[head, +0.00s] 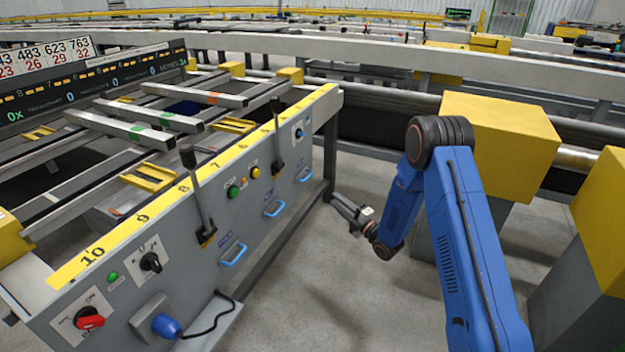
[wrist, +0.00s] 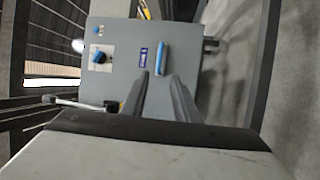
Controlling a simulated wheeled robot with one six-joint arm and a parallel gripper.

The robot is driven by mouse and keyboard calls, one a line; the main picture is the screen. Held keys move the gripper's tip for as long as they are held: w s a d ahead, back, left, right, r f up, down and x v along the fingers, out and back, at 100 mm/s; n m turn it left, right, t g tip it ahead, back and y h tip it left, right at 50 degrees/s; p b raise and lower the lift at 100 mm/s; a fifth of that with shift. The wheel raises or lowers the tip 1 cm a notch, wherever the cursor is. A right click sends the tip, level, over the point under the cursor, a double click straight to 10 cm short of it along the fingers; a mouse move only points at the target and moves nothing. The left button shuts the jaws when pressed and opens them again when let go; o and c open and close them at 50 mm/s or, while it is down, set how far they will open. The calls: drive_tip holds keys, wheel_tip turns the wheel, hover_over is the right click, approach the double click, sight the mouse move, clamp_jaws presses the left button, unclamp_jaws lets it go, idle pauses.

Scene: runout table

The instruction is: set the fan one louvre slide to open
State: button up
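Three blue slide handles sit along the low part of the grey panel front in the head view: a near one (head: 233,254), a middle one (head: 273,208) and a far one (head: 304,175). Their labels are too small to read, so I cannot tell which is fan one. In the wrist view one blue handle (wrist: 160,58) shows ahead, with a blue label beside it and a blue knob (wrist: 98,57) to its left. My gripper (head: 338,204) is off the panel's far end. Its fingers (wrist: 158,88) are apart and empty, with the handle ahead between their tips.
Two black levers (head: 196,190) (head: 277,140) stick out from the panel. Yellow blocks (head: 500,130) stand behind my arm. The floor before the panel is clear.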

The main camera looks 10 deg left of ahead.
drive_tip(key=x, duration=1.6)
drive_tip(key=shift+a, duration=0.15)
drive_tip(key=shift+c, duration=0.4)
clamp_jaws()
